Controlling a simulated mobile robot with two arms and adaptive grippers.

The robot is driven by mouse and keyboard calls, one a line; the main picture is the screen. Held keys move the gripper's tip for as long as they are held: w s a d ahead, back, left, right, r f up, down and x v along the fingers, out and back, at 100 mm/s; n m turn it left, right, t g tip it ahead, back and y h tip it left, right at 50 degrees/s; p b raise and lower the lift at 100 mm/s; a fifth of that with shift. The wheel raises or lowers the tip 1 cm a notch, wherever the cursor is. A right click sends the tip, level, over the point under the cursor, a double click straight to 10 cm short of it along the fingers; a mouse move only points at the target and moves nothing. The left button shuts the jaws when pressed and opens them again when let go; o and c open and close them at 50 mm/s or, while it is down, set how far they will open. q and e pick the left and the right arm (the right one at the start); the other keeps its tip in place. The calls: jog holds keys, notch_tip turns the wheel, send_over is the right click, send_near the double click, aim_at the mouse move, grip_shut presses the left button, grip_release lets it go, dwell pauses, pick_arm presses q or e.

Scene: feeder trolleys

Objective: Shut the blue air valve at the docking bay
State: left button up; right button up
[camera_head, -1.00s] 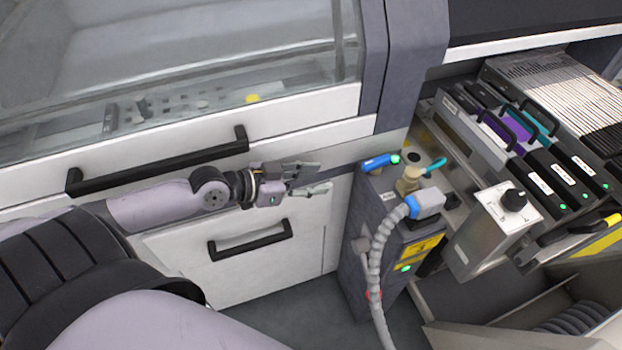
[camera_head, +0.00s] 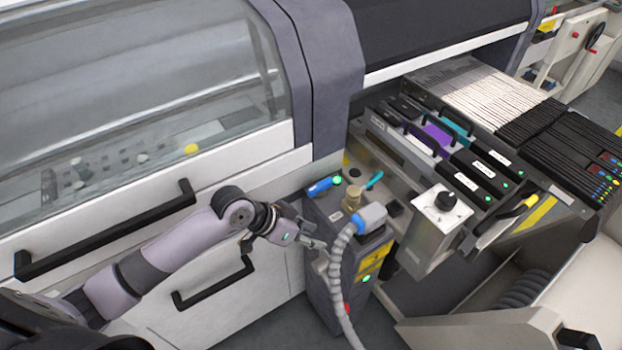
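The docking bay has a dark grey block (camera_head: 322,262) with a brass fitting (camera_head: 352,198) on top. A teal-blue lever (camera_head: 374,180) sticks out up and right beside the fitting. A separate blue handle-like part (camera_head: 320,187) with a green end lies at the block's back left; I cannot tell for sure which of the two is the air valve. My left gripper (camera_head: 318,238) is at the block's left front side, below the top parts and apart from both blue parts. Its fingers look parted and empty. My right gripper is not in view.
A grey corrugated hose (camera_head: 338,275) with a blue-grey plug (camera_head: 370,217) runs down the block's front, close right of my gripper. A knob box (camera_head: 440,214) and feeder cassettes (camera_head: 485,172) stand to the right. Black drawer handles (camera_head: 215,283) are on the left.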

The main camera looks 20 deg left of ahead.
pick_arm(q)
jog(key=w+d+r+m+g+y+p, duration=0.1)
jog(key=w+d+r+g+y+p, duration=0.2)
jog(key=d+r, duration=0.4)
notch_tip(320, 180, up, 14)
jog(key=n+g+y, duration=0.1)
jog(key=g+y, duration=0.1)
jog(key=y, duration=0.2)
send_over(313, 188)
notch_tip(313, 188, down, 18)
jog(key=shift+s+r+p, duration=0.1)
jog(key=shift+r+p, duration=0.1)
jog(key=shift+p, duration=0.9)
jog(key=shift+c, duration=0.4)
grip_shut()
